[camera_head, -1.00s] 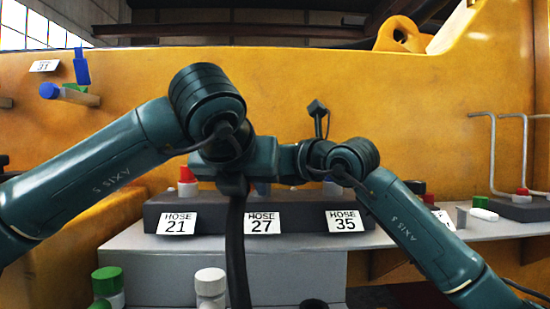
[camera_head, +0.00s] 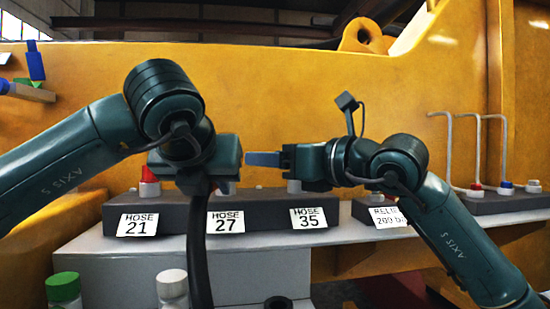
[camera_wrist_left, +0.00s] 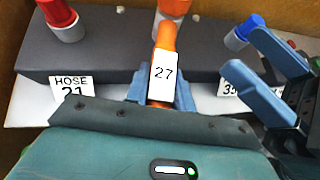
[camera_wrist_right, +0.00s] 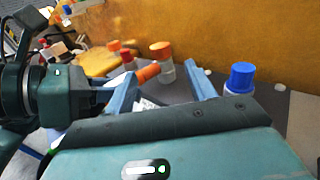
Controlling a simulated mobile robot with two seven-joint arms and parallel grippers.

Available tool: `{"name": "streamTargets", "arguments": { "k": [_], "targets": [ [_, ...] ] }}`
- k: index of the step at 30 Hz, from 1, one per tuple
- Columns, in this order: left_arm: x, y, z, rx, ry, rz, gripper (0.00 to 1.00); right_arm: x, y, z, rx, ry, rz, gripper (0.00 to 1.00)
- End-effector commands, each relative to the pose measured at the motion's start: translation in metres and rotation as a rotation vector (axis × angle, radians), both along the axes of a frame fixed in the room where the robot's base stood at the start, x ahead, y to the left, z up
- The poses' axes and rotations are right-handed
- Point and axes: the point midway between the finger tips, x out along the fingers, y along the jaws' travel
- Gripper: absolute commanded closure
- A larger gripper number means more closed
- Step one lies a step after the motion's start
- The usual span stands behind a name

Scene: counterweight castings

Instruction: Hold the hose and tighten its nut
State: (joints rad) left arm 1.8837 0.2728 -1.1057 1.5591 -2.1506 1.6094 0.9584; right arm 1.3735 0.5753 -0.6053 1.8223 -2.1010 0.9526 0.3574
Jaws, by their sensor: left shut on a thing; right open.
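My left gripper (camera_head: 240,158) is shut on the orange hose (camera_wrist_left: 166,38), which has a white tag reading 27 (camera_wrist_left: 163,72). The held hose end also shows in the right wrist view (camera_wrist_right: 148,72). An orange nut (camera_wrist_right: 162,50) sits on a pale upright fitting just beyond the hose; whether they touch is unclear. My right gripper (camera_head: 250,158) is open and empty, to the right of the left gripper, its fingers pointing toward it. In the right wrist view its open fingers (camera_wrist_right: 162,75) have the orange nut beyond them. The left gripper hides the HOSE 27 fitting's top in the head view.
A dark block (camera_head: 262,205) carries labels HOSE 21, 27 and 35. A red cap (camera_head: 148,175) stands at 21 and a blue cap (camera_wrist_right: 241,77) near 35. Green-capped (camera_head: 63,288) and white-capped (camera_head: 172,283) bottles stand in front. Bent pale pipes (camera_head: 475,150) are at the right.

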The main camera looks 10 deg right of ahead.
Motion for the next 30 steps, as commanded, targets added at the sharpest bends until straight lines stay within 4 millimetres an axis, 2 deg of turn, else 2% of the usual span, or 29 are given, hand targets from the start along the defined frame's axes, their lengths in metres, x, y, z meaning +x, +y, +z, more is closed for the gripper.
{"name": "streamTargets", "arguments": {
  "k": [5, 11, 16, 24, 30],
  "targets": [
    [0.000, 0.000, 0.000, -0.001, -0.001, 0.001, 0.98, 0.004, -0.002, 0.002, -0.007, 0.007, -0.002, 0.43],
    [0.000, 0.000, 0.000, -0.001, -0.001, 0.001, 0.98, 0.029, -0.017, 0.013, -0.083, 0.086, -0.001, 0.43],
    [0.000, 0.000, 0.000, -0.001, -0.001, 0.001, 0.98, 0.047, -0.030, 0.025, -0.184, 0.182, 0.082, 0.43],
    [0.000, 0.000, 0.000, -0.001, -0.001, 0.001, 0.98, 0.041, -0.035, 0.044, -0.288, 0.240, 0.302, 0.43],
    [0.000, 0.000, 0.000, 0.000, -0.001, 0.000, 0.98, 0.035, -0.034, 0.049, -0.313, 0.238, 0.385, 0.43]
  ]
}}
